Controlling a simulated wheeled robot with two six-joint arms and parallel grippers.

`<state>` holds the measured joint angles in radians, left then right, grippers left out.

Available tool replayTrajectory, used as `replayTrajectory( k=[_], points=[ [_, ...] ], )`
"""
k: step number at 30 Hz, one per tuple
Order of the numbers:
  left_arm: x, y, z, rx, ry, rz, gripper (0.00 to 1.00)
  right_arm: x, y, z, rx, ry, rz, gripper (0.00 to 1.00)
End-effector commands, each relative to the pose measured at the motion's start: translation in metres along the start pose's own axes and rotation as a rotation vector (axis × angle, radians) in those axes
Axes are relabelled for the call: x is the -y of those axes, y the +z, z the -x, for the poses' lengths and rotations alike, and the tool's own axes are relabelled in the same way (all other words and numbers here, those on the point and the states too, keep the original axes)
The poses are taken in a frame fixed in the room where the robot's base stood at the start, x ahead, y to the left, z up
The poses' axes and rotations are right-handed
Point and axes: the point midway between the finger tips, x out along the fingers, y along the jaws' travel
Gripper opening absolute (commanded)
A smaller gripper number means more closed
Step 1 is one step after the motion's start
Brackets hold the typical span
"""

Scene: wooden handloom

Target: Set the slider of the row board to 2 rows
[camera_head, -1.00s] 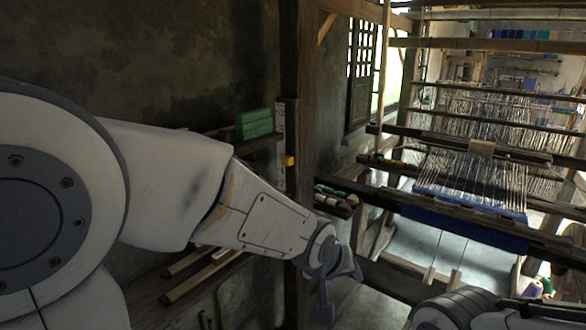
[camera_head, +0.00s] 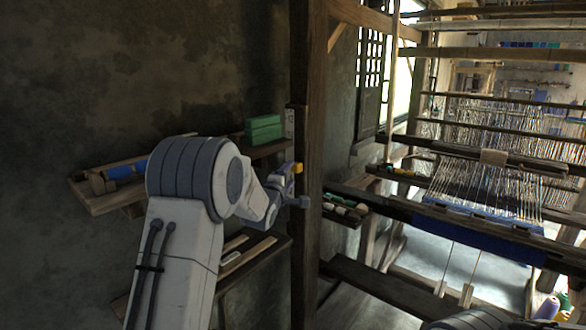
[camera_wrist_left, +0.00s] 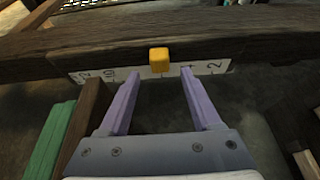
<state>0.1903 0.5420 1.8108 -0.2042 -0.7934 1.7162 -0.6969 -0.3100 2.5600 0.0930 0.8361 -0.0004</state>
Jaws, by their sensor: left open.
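In the head view my left gripper (camera_head: 297,190) is at the post, partly hidden. My right gripper is out of view.
A green block (camera_head: 263,129) stands on a wall shelf left of the post; it also shows in the left wrist view (camera_wrist_left: 52,140). Another shelf (camera_head: 110,204) holds a blue roll (camera_head: 125,171). The loom (camera_head: 470,195) fills the right side.

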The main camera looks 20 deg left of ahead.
Motion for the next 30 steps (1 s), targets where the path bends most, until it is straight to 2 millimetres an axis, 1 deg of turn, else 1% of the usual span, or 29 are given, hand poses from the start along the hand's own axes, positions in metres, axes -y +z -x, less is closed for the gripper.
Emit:
replayTrajectory(
  k=[1,3,7,12,19,20,21,23,24,25,30],
  points=[
    [-0.002,0.001,-0.009,0.001,0.0,0.0,0.65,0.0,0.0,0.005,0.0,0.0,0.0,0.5],
    [-0.001,0.001,-0.019,0.001,-0.001,0.0,0.65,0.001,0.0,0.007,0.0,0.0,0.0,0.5],
    [-0.001,0.001,-0.033,0.001,-0.001,0.0,0.65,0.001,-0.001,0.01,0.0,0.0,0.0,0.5],
    [0.0,0.001,-0.04,0.001,-0.001,-0.001,0.65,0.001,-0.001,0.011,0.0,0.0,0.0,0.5],
    [0.0,0.001,-0.04,0.001,-0.001,-0.001,0.65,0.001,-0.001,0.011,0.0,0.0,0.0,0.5],
    [0.0,0.001,-0.04,0.001,-0.001,-0.001,0.61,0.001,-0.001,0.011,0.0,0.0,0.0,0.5],
    [0.0,0.001,-0.04,0.001,-0.001,-0.001,0.46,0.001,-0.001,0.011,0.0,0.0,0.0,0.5],
    [0.0,0.001,-0.04,0.001,-0.001,-0.001,0.23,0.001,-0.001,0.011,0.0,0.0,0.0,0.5],
    [0.0,0.001,-0.04,0.001,-0.001,-0.001,0.08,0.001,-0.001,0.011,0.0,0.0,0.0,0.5],
    [0.0,0.001,-0.04,0.001,-0.001,-0.001,0.0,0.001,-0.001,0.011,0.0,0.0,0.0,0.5],
    [0.0,0.001,-0.04,0.001,-0.001,-0.001,0.0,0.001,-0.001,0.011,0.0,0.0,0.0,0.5]
  ],
)
